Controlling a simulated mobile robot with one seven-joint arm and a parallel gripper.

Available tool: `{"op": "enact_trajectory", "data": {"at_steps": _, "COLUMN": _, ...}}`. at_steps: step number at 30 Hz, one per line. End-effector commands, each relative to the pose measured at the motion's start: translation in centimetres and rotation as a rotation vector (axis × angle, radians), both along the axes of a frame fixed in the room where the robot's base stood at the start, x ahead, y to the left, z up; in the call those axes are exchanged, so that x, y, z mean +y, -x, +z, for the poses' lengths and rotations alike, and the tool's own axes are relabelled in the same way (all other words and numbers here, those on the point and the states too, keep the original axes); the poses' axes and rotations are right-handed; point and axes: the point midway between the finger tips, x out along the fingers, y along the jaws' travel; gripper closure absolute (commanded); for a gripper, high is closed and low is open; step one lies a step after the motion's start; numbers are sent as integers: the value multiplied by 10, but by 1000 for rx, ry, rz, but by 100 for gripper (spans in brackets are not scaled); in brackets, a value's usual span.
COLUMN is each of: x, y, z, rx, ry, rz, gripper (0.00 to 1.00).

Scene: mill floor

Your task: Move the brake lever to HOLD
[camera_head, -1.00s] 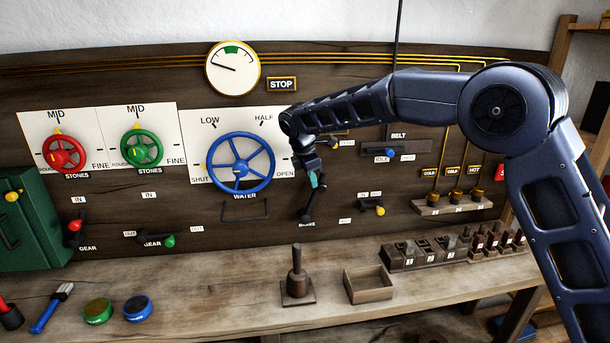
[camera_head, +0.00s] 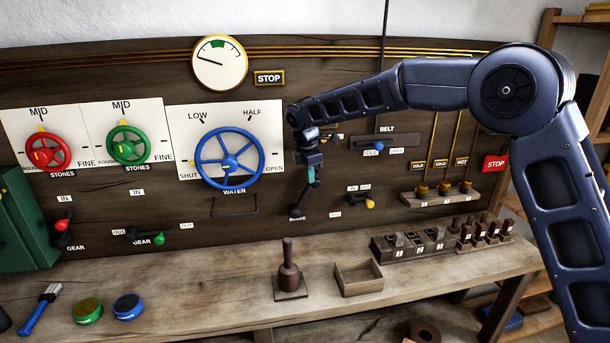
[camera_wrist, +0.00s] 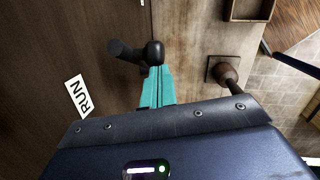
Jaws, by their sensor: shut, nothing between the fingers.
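The brake lever (camera_head: 299,206) is a dark lever on the wooden panel, above the BRAKE label (camera_head: 297,219). In the wrist view its black round knob (camera_wrist: 153,53) is on a dark arm (camera_wrist: 126,51) that reaches left. My gripper (camera_head: 310,180) has teal fingers and hangs in front of the panel by the lever's upper end. In the wrist view my gripper (camera_wrist: 155,72) is shut, its fingertips right at the knob with nothing between them. Whether they touch it I cannot tell. A RUN label (camera_wrist: 78,97) shows left of the lever. I cannot read a HOLD label.
The blue WATER wheel (camera_head: 229,158) is left of my gripper. A small lever with a yellow knob (camera_head: 370,204) is to its right. Below, a wooden-handled stamp (camera_head: 289,279) and an open wooden box (camera_head: 359,287) stand on the bench (camera_head: 222,296).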

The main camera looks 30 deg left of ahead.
Motion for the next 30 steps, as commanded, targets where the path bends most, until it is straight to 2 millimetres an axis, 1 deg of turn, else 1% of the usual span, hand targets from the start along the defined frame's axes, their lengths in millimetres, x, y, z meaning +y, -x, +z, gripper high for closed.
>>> {"op": "enact_trajectory", "data": {"at_steps": 1, "x": -5, "y": -6, "z": -1, "rx": 18, "ry": -16, "rz": -4, "gripper": 100}}
{"op": "enact_trajectory", "data": {"at_steps": 3, "x": -9, "y": -10, "z": -3, "rx": 44, "ry": -43, "rz": -4, "gripper": 100}}
{"op": "enact_trajectory", "data": {"at_steps": 15, "x": -33, "y": -34, "z": -19, "rx": 191, "ry": -191, "rz": -6, "gripper": 100}}
{"op": "enact_trajectory", "data": {"at_steps": 30, "x": -58, "y": -58, "z": -45, "rx": 370, "ry": -368, "rz": -5, "gripper": 100}}
